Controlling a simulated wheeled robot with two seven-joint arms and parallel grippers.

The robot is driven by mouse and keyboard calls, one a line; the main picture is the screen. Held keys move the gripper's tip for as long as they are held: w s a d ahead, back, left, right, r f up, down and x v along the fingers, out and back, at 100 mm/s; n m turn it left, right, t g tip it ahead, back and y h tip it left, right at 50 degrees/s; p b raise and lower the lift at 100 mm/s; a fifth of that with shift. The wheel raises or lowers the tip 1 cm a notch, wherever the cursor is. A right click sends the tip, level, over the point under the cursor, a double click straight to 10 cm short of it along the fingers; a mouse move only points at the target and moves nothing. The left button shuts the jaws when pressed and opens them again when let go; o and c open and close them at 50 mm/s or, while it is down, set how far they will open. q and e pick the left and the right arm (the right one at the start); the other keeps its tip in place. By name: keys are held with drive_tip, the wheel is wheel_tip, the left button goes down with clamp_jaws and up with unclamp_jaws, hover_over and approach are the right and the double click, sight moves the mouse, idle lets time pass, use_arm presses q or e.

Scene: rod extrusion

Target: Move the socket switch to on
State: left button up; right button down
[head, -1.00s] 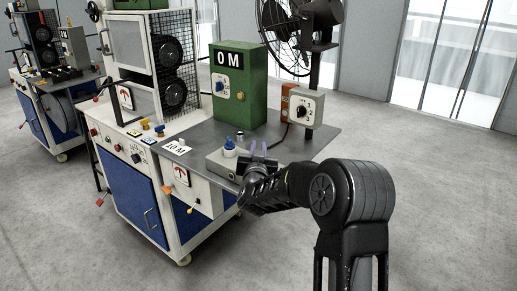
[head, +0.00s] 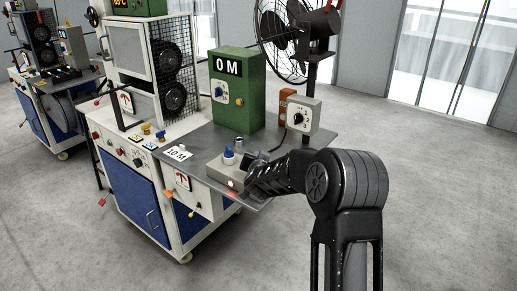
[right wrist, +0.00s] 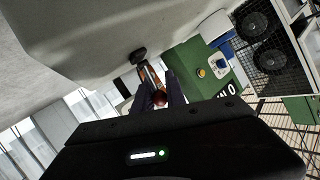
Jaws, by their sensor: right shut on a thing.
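A grey socket box (head: 222,172) sits at the front edge of the metal table, with a blue-topped white plug (head: 229,155) on top. My right gripper (head: 249,160) is at the right end of this box. Its fingertips are mostly hidden in the head view. In the right wrist view the two dark fingers (right wrist: 160,96) are close together around a small dark red piece (right wrist: 160,98), which looks like the socket switch. My left gripper is in no view.
A green box marked 0 M (head: 238,95) stands behind on the table (head: 190,146). Open floor lies to the right.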

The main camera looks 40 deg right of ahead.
drive_tip(key=shift+d+y+p, duration=0.15)
drive_tip(key=shift+y+p, duration=0.25)
drive_tip(key=shift+p, duration=0.25)
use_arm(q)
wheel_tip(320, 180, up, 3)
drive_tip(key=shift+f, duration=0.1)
use_arm(e)
drive_tip(key=shift+f+m+g, duration=0.2)
drive_tip(key=shift+m+g, duration=0.1)
drive_tip(key=shift+g, duration=0.1)
drive_tip(key=c, duration=1.4)
unclamp_jaws()
drive_tip(key=shift+o, duration=0.2)
drive_tip(key=v, duration=0.7)
drive_tip(key=shift+s+r+p, duration=0.2)
drive_tip(key=shift+s+p, duration=0.05)
drive_tip(key=shift+p, duration=0.05)
